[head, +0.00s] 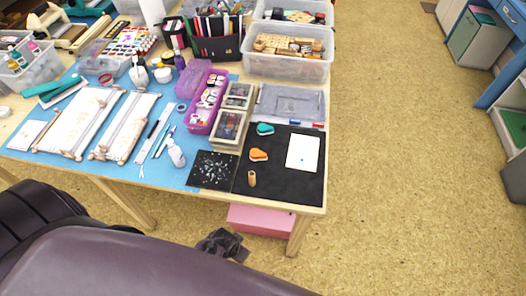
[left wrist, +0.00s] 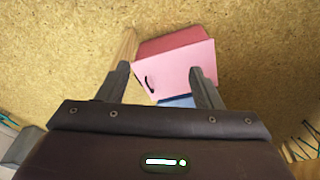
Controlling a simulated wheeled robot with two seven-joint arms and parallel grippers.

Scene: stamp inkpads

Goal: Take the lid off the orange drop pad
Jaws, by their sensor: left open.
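The orange drop pad (head: 258,154) lies on the black mat (head: 285,190) at the table's front right. It is small here, and I cannot make out its lid separately. A teal drop pad (head: 264,129) lies just behind it. My left gripper (left wrist: 160,74) is open and empty in the left wrist view. It is low in front of the table, far from the orange pad, facing the floor and a pink box (left wrist: 175,70). The dark shape (head: 222,244) below the table edge in the head view appears to be this gripper. My right gripper is not in view.
The pink box (head: 262,220) stands under the table.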

